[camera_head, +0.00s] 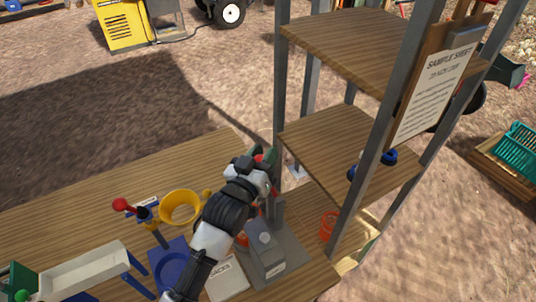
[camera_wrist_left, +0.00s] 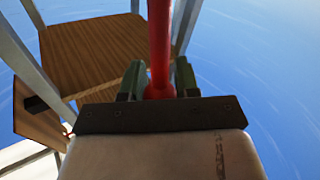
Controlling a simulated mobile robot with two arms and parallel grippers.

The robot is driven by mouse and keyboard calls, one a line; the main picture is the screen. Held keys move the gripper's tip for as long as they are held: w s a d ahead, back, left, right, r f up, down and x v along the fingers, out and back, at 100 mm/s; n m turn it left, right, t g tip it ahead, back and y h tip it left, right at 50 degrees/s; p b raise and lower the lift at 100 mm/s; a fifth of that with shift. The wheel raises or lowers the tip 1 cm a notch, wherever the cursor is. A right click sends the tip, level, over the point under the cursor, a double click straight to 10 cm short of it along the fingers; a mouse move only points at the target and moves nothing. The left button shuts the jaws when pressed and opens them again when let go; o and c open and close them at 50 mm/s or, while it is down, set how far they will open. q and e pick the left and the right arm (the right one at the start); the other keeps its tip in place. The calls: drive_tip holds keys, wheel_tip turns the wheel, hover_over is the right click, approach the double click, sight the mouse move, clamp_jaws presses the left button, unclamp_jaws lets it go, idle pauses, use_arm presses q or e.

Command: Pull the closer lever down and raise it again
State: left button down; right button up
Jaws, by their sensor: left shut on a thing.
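My left gripper (camera_head: 265,160) reaches across the table and is shut on a red lever (camera_wrist_left: 160,45). In the left wrist view its green fingers (camera_wrist_left: 158,82) stand on both sides of the red bar. In the head view only a small red part of this lever (camera_head: 258,158) shows at the fingers; my gripper and arm hide much of the rest. The lever is next to the grey metal post of the wooden shelf tower. My right gripper is not in view.
The shelf tower (camera_head: 345,40) rises just right of my gripper, with a clipboard sheet (camera_head: 436,88) on it. On the table (camera_head: 90,205) are a red-knobbed handle (camera_head: 122,204), a yellow ring (camera_head: 180,192), a white trough (camera_head: 85,272) and a grey block (camera_head: 264,254).

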use_arm(q)
drive_tip(key=s+a+f+n+t+b, duration=0.4)
drive_tip(key=a+b, duration=0.3)
drive_tip(key=b, duration=0.3)
drive_tip(key=shift+s+n+t, duration=0.35)
drive_tip(key=shift+n+t, duration=0.15)
drive_tip(key=shift+t, duration=0.2)
drive_tip(key=c, duration=0.8)
unclamp_jaws()
drive_tip(key=shift+b+v, duration=1.65)
drive_tip(key=shift+v, duration=3.75)
drive_tip(key=shift+r, duration=0.1)
